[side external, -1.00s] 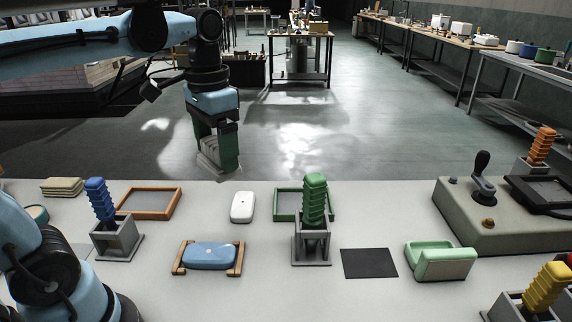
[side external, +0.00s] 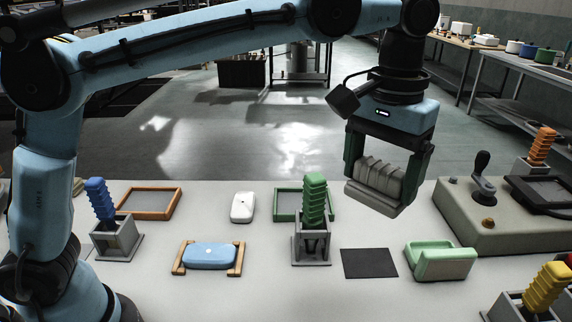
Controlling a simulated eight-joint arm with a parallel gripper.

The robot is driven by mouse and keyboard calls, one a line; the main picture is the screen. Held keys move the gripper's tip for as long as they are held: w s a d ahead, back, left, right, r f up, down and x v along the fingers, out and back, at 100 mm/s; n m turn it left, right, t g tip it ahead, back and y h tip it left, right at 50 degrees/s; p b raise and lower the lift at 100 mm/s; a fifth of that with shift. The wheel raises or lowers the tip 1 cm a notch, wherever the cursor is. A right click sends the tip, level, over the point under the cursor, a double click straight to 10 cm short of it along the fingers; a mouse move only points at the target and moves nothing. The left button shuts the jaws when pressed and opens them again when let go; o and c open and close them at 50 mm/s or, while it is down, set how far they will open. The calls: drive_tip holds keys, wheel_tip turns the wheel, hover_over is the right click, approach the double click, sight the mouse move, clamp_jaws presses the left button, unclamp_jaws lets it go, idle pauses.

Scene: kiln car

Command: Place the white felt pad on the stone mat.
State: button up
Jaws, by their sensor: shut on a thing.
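A lighter grey flat patch (side external: 86,251) shows at the left, partly hidden by my arm. I cannot tell for sure which is the stone mat.
A green ribbed handle (side external: 314,196) stands in a grey holder left of the dark mat. A green cradle (side external: 440,261) stands right of it, with a control box (side external: 490,228) behind. A white rounded block (side external: 242,207) and a blue one (side external: 209,255) lie further left.

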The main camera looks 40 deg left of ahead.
drive_tip(key=d, duration=0.4)
drive_tip(key=shift+s+d+f, duration=0.1)
drive_tip(key=shift+s+f, duration=0.2)
drive_tip(key=shift+f, duration=0.05)
wheel_tip(320, 180, down, 11)
drive_tip(key=w+a+f, duration=0.2)
drive_tip(key=w, duration=0.1)
drive_tip(key=w+a+f, duration=0.2)
drive_tip(key=w, duration=0.1)
drive_tip(key=w+a+f, duration=0.2)
drive_tip(key=w+f, duration=0.1)
drive_tip(key=shift+w+a, duration=0.25)
drive_tip(key=shift+a, duration=0.1)
drive_tip(key=shift+f, duration=2)
drive_tip(key=shift+f, duration=0.15)
drive_tip(key=o, duration=0.8)
drive_tip(key=shift+c, duration=0.2)
wheel_tip(320, 180, up, 12)
